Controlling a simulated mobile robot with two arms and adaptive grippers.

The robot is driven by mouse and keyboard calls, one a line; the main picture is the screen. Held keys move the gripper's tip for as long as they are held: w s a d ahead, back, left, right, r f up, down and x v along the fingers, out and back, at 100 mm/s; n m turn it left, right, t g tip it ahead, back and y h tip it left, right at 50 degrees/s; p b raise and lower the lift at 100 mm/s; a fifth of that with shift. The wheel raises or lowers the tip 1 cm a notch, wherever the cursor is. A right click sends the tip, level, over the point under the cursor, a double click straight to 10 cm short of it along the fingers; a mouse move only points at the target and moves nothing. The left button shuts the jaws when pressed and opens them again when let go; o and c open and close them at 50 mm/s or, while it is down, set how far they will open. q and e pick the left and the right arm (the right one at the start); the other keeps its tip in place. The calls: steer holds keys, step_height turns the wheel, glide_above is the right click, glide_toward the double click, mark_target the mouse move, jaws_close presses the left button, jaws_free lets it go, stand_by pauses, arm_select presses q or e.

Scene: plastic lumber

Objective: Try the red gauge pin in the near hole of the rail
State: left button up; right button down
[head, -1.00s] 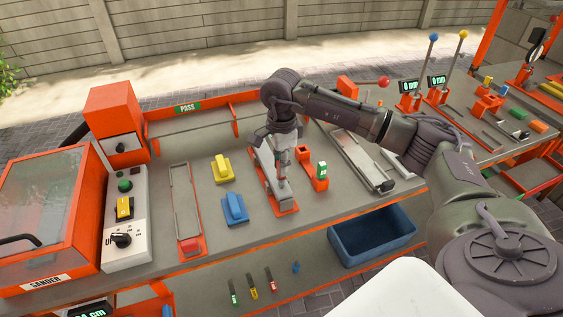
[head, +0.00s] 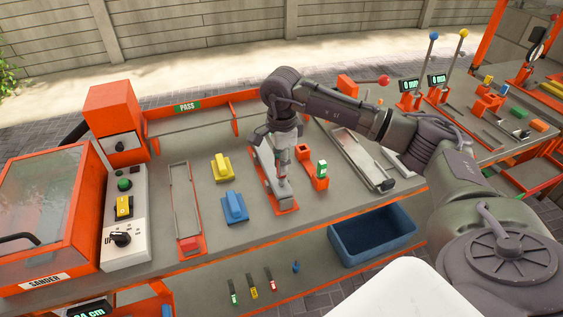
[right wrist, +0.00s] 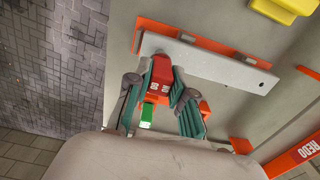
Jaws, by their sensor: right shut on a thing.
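The rail (right wrist: 215,66) is a pale grey bar on an orange base, and it also shows in the head view (head: 263,165). A dark hole shows at its far end in the right wrist view. My right gripper (right wrist: 158,95) is shut on the red gauge pin (right wrist: 161,70), a red block with white marks. It points down over the near end of the rail, also in the head view (head: 284,176). The near hole is hidden by pin and fingers. I cannot tell whether the pin's tip is in it. My left gripper is not in view.
A blue bin (head: 372,233) sits at the front right.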

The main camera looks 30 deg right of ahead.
steer(key=shift+f, duration=0.2)
stand_by(0.5)
steer(key=shift+r, duration=0.15)
stand_by(1.1)
steer(key=shift+r+p, duration=2.1)
steer(key=shift+r, duration=1.55)
